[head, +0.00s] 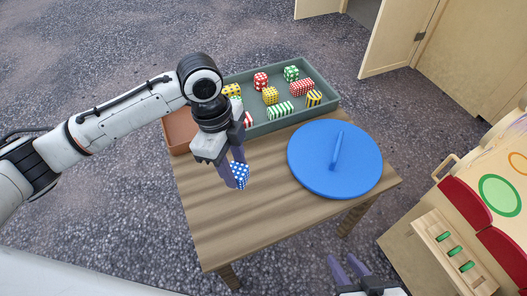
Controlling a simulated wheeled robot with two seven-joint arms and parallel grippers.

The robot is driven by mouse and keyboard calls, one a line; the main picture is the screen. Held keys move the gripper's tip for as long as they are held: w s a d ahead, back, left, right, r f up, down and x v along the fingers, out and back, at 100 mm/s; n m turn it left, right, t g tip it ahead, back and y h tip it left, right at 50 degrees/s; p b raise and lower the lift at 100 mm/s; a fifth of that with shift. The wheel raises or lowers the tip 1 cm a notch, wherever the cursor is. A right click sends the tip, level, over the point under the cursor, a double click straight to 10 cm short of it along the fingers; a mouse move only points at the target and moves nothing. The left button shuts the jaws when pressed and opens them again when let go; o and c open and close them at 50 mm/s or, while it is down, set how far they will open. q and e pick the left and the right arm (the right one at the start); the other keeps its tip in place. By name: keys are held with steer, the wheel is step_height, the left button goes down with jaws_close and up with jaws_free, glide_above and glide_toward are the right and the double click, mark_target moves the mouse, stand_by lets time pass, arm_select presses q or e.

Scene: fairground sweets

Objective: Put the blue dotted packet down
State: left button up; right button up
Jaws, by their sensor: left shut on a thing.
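The blue packet with white dots (241,177) is between the fingers of my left gripper (236,174), which is shut on it. The packet is over the left part of the wooden table (250,225); I cannot tell whether it touches the tabletop. My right gripper (349,268) is at the bottom of the head view, off the table's front right side, with its fingers apart and nothing seen between them.
A grey-green tray (325,84) with several dotted and striped packets stands at the table's back. A brown container (178,130) is left of it, partly hidden by my arm. A round blue lid (334,160) with a handle lies at right. The table's front is clear.

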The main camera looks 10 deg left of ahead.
arm_select(q)
step_height(320, 180, down, 5)
steer(key=shift+f+b, duration=0.1)
steer(key=shift+b, duration=0.6)
step_height(320, 180, down, 4)
steer(key=shift+f+b, duration=0.15)
steer(key=shift+b, duration=0.55)
steer(key=shift+f, duration=0.35)
arm_select(e)
steer(key=shift+a+f, duration=0.2)
steer(key=shift+f, duration=0.25)
steer(key=shift+w, duration=0.1)
arm_select(q)
steer(key=o, duration=1)
steer(key=shift+f, duration=0.15)
steer(key=shift+o, duration=0.2)
arm_select(e)
steer(key=shift+f, duration=0.1)
